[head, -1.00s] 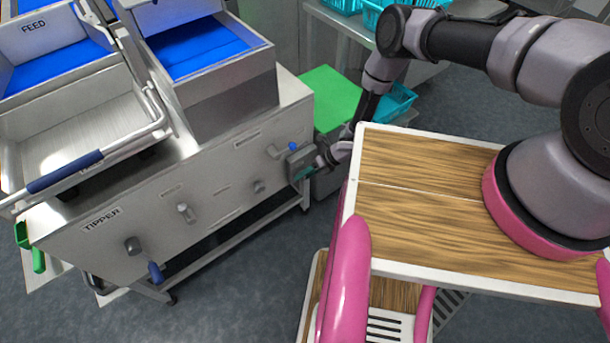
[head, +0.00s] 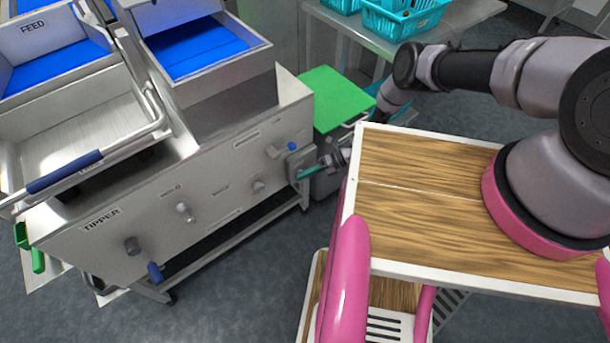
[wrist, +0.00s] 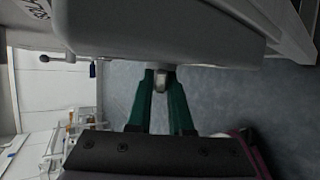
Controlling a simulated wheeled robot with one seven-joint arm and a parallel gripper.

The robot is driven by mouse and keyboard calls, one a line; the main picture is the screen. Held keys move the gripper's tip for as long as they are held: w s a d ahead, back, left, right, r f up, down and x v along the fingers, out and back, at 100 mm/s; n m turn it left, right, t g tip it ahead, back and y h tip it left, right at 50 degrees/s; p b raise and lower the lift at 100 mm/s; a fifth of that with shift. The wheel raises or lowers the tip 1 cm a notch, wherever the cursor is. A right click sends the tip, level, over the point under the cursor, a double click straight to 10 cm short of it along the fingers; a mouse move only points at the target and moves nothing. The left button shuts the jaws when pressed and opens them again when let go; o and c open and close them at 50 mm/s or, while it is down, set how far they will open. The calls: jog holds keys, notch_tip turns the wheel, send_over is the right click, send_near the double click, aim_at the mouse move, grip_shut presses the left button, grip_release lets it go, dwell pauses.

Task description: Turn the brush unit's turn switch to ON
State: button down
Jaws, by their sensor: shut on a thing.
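The steel machine's front panel (head: 150,222) carries several knobs and levers. A grey box (head: 299,160) sticks out at its right end, with a blue-tipped lever (head: 292,146) beside it. My gripper (head: 303,174) reaches this box from the right, its green fingers level. In the wrist view my gripper (wrist: 160,88) has its green fingers on both sides of a small metal turn switch (wrist: 161,80) under the large grey housing (wrist: 165,35). The fingers are shut on the switch. Its position marks are hidden.
My wooden-topped base blocks the lower right of the head view. A green-lidded bin (head: 330,98) stands behind my gripper. Teal baskets (head: 405,18) sit on a table at the back. Grey floor (head: 235,290) is open in front of the machine.

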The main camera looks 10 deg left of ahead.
jog(key=c, duration=0.8)
grip_release()
jog(key=v, duration=1)
jog(key=shift+w+d+r, duration=0.1)
jog(key=shift+d+r, duration=0.15)
jog(key=shift+d, duration=0.05)
